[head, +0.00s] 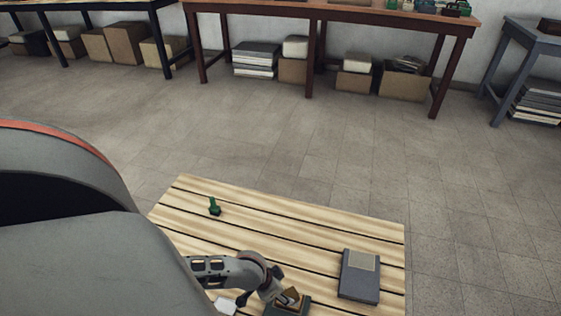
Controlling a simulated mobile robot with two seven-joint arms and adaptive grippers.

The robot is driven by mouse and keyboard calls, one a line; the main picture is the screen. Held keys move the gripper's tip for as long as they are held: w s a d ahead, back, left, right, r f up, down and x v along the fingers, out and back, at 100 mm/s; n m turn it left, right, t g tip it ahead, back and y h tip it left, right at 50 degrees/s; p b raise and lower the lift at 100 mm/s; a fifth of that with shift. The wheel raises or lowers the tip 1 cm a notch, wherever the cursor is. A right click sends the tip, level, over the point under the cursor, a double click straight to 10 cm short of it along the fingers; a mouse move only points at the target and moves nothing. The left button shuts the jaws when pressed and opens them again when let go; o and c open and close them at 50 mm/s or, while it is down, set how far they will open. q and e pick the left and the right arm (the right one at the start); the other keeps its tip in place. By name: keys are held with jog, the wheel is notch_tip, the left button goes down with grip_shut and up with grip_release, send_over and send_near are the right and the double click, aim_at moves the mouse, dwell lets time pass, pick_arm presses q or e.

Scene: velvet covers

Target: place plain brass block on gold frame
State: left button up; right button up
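A small brown, brass-like block (291,294) is at the bottom edge, at the tip of my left gripper (284,300). The fingers are small and partly hidden, so I cannot tell whether they close on the block. Just below is a dark green flat piece (301,306), cut off by the picture's edge; the block is over it or on it, I cannot tell which. A grey-blue book-like cover (358,285) lies to the right, with a pale gold panel (364,262) on its upper part. I cannot make out a gold frame clearly. My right gripper is not in view.
The slatted wooden table (300,231) has free room in its middle and far side. A small green object (214,207) stands at the far left. A white piece (226,305) lies beside my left arm. Benches with boxes line the far wall.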

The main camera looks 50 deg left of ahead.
pick_arm(q)
jog(key=p+v, duration=0.1)
jog(key=v, duration=0.2)
jog(key=shift+s+r, duration=0.1)
jog(key=shift+s, duration=0.1)
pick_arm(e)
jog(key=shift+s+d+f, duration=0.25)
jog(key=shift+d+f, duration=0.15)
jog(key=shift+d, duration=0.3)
